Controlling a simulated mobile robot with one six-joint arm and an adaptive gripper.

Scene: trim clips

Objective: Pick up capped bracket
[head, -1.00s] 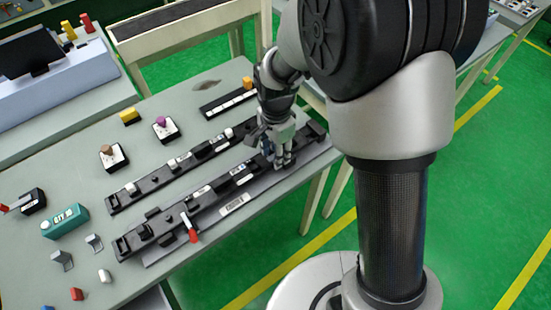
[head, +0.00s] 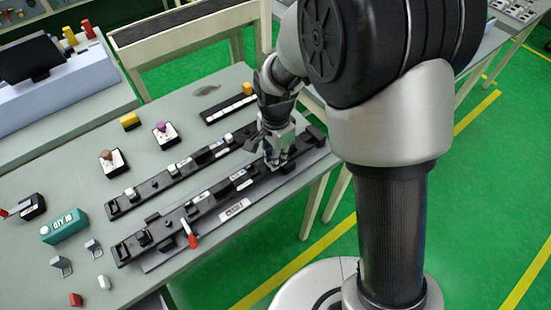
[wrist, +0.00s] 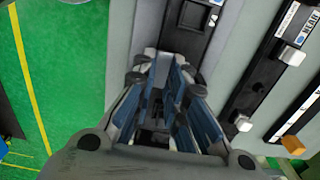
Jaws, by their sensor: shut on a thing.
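My gripper (head: 274,165) is low over the right part of the front black rail fixture (head: 205,204), fingers pointing down. It is shut on a part, which I take to be the capped bracket. That part is mostly hidden by the fingers in the head view. In the wrist view, the gripper (wrist: 165,82) shows its blue-lined fingers in front of the rail, with something dark between them. The part's cap cannot be made out, nor whether it still touches the rail.
A second black rail (head: 160,186) runs behind the front one. A red-handled lever (head: 191,238) sticks out at the front. Two small metal brackets (head: 61,266) (head: 94,248), a teal box (head: 65,226) and coloured knobs stand to the left. The table's right edge is close by.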

